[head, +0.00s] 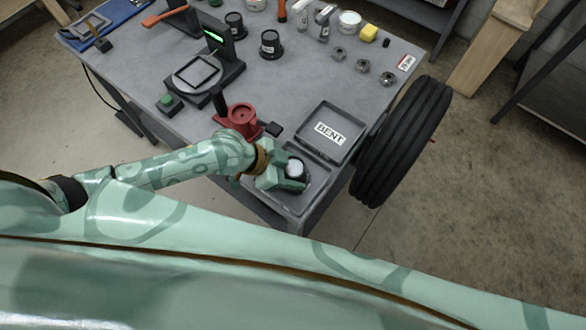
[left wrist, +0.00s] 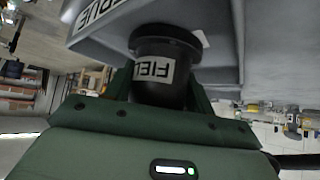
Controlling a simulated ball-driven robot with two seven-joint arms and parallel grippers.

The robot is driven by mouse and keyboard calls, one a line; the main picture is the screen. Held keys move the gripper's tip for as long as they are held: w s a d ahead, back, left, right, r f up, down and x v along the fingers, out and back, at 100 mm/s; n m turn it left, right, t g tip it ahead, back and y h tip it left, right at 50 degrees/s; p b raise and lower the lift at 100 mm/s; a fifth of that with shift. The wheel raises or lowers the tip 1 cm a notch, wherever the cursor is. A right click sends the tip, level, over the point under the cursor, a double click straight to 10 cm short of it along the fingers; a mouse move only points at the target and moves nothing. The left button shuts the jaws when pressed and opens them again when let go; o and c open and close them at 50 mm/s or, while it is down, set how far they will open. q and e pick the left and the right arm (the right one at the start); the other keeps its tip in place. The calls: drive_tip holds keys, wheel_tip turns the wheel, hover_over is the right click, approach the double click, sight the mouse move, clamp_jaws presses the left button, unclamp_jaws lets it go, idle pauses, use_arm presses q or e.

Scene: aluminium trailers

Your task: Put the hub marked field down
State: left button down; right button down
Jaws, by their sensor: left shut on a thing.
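The hub marked field (head: 297,170) is a dark cylinder with a pale round top in the head view. Its label, reading "FIEL" with the rest cut off, shows in the left wrist view (left wrist: 153,68), with a wide dark flange. My left gripper (head: 287,178) is shut on this hub, with its green fingers on either side in the left wrist view (left wrist: 158,95). The hub is over or in the front grey tray (head: 318,190) at the bench's near edge; I cannot tell whether it touches the floor of the tray. My right gripper is not in view.
A second tray (head: 345,113) labelled "BENT" lies just behind. A red vise-like fixture (head: 242,118) stands left of the trays. A tyre (head: 403,140) stands at the right bench edge. Two black hubs (head: 270,45) and several nuts (head: 362,66) stand farther back. The middle bench is clear.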

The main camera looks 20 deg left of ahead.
use_arm(q)
drive_tip(key=c, duration=0.5)
unclamp_jaws()
drive_tip(key=shift+f, duration=0.1)
drive_tip(key=shift+a+r, duration=0.1)
drive_tip(key=shift+r, duration=0.2)
drive_tip(key=p+v, duration=0.1)
drive_tip(key=v, duration=1)
drive_tip(key=shift+s+a+r+p, duration=0.2)
drive_tip(key=shift+p, duration=0.15)
